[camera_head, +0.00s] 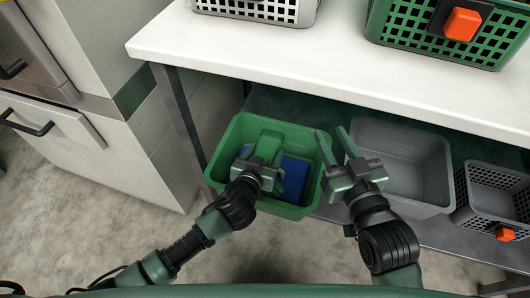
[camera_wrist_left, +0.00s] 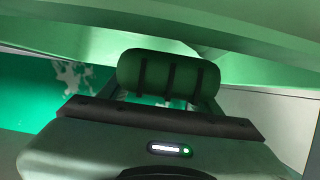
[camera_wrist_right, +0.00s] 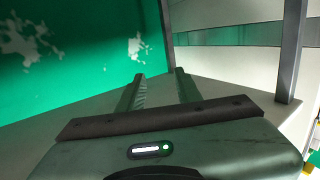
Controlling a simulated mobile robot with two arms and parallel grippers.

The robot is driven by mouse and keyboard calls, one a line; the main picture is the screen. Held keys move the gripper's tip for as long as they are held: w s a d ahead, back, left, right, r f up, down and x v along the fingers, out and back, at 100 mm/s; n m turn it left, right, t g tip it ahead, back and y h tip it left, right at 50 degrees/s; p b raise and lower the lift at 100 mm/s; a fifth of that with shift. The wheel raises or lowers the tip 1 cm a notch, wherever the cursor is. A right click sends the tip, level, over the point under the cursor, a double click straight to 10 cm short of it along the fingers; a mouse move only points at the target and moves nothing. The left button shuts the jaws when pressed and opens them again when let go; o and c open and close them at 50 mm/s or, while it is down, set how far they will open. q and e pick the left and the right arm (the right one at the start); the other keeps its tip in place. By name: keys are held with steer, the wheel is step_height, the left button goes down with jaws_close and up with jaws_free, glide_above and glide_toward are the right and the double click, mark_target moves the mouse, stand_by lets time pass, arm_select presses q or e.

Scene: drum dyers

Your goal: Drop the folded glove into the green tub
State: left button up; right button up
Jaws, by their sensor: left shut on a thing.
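The green tub (camera_head: 222,158) stands on the lower shelf, under the white tabletop. My left gripper (camera_head: 268,145) reaches into the tub from above. In the left wrist view it is shut on a dark green roll with black bands, the folded glove (camera_wrist_left: 168,76). In the head view I cannot clearly make out the glove from the green fingers. A blue item (camera_head: 293,178) lies inside the tub, partly hidden by my gripper. My right gripper (camera_head: 337,147) is open and empty, over the gap between the tub and a grey tub; it also shows in the right wrist view (camera_wrist_right: 158,82).
A grey tub (camera_head: 437,170) stands right of the green one, with a dark grey basket (camera_head: 493,190) beyond it. The white tabletop (camera_head: 300,65) overhangs the shelf. It carries a white basket (camera_head: 255,12) and a green basket (camera_head: 407,40). A table leg (camera_head: 180,115) is at the left.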

steer(key=shift+r, duration=0.1)
arm_select(q)
steer(key=o, duration=1.5)
steer(key=shift+c, duration=0.2)
steer(key=shift+s+r, duration=0.15)
steer(key=shift+s, duration=0.1)
steer(key=p+v, duration=0.2)
steer(key=v, duration=0.4)
steer(key=shift+s+a+r, duration=0.1)
steer(key=shift+s+a, duration=0.05)
steer(key=shift+s, duration=0.05)
steer(key=shift+s+a+r, duration=0.1)
steer(key=shift+s+a, duration=0.05)
steer(key=shift+s, duration=0.2)
arm_select(e)
steer(key=s+d+f+g+h, duration=0.1)
steer(key=s+f+g, duration=0.3)
steer(key=f, duration=0.5)
steer(key=shift+s+d+g+h, duration=0.25)
steer(key=shift+d+g+h, duration=0.05)
steer(key=shift+d+g, duration=0.45)
arm_select(q)
steer(key=shift+s, duration=0.1)
arm_select(e)
steer(key=shift+a+f, duration=0.1)
